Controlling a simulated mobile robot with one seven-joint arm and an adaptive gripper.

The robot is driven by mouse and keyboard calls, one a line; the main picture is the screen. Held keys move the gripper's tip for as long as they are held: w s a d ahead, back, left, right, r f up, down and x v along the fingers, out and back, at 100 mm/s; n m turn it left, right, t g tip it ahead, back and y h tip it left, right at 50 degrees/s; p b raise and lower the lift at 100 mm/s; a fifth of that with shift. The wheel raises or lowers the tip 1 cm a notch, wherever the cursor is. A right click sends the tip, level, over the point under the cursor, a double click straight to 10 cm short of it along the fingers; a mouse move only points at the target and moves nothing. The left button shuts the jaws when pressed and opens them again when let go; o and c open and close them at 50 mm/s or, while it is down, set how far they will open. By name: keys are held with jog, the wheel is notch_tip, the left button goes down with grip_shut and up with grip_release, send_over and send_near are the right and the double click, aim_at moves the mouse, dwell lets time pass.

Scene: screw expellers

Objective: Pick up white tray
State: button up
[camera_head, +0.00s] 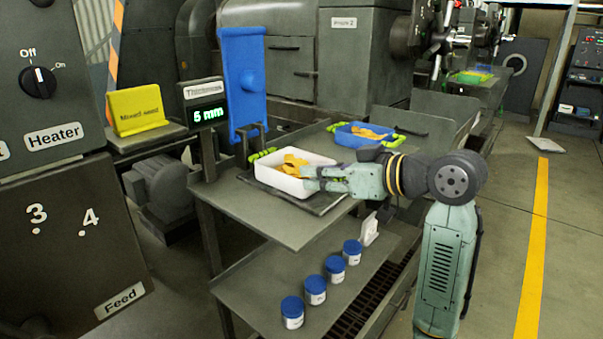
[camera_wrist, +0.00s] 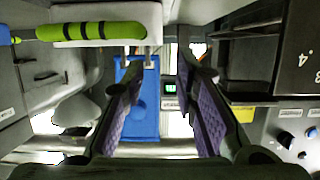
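The white tray (camera_head: 268,177) sits on a dark plate on the upper metal shelf, with yellow-orange pieces (camera_head: 294,161) in it. A green handle (camera_head: 262,154) shows at its back-left end. My gripper (camera_head: 312,179) is at the tray's right end, its fingers apart and overlapping the rim in the head view; I cannot tell whether they touch it. In the wrist view, which looks upside down, my open gripper (camera_wrist: 162,58) has purple pads with nothing gripped between them. A white wall (camera_wrist: 150,17), likely the tray's, and a black-striped green handle (camera_wrist: 90,31) are at the top.
A blue tray (camera_head: 345,138) with green handles and yellow pieces stands behind. An upright blue panel (camera_head: 243,80) and a thickness display (camera_head: 207,114) are to the left. Several blue-lidded jars (camera_head: 315,290) stand on the lower shelf.

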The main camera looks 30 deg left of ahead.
jog(key=p+x, duration=0.2)
jog(key=x, duration=0.8)
jog(key=shift+a, duration=0.25)
grip_shut()
dwell(0.4)
